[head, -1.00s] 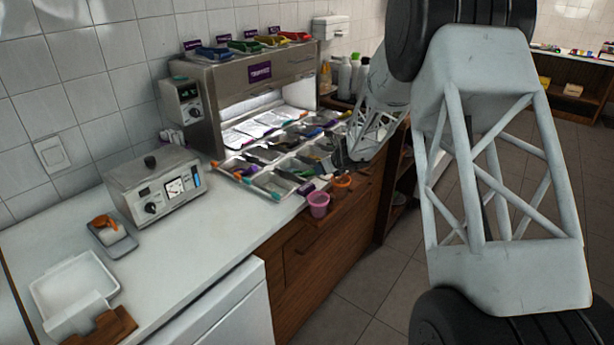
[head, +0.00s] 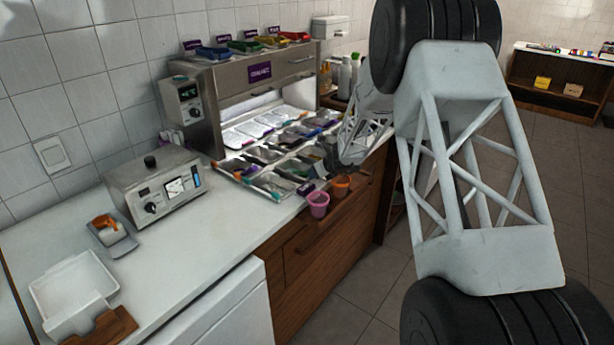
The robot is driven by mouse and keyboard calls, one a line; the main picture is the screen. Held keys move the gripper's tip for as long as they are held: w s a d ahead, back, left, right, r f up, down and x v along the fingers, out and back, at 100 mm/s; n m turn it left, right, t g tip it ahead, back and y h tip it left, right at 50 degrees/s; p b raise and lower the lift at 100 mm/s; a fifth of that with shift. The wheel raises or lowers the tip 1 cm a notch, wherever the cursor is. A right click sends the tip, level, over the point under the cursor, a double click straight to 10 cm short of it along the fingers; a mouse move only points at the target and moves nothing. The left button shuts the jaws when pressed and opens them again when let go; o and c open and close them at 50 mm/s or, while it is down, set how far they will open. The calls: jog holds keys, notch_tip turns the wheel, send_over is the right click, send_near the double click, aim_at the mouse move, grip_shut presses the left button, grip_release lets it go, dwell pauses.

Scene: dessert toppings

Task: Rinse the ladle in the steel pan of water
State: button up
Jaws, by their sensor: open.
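My gripper (head: 327,160) is small and dark, over the right end of the topping trays. It is open, and my arm link partly covers the area behind it. Several steel pans (head: 270,186) stand in rows at the serving unit, with coloured tool handles across them. I cannot tell which pan holds water or which tool is the ladle at this size. A small grey dish (head: 122,247) on the left counter holds a white thing and an orange-brown thing that I cannot make out.
A pink cup (head: 318,205) and an orange cup (head: 341,188) sit at the counter's front edge, below my gripper. A steel box with a dial (head: 130,198) and a white tray (head: 45,290) stand to the left. The white counter (head: 215,225) between is clear.

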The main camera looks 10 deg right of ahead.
jog(key=c, duration=0.7)
jog(key=shift+r, duration=4.25)
jog(key=shift+c, duration=0.2)
jog(key=shift+r, duration=2.25)
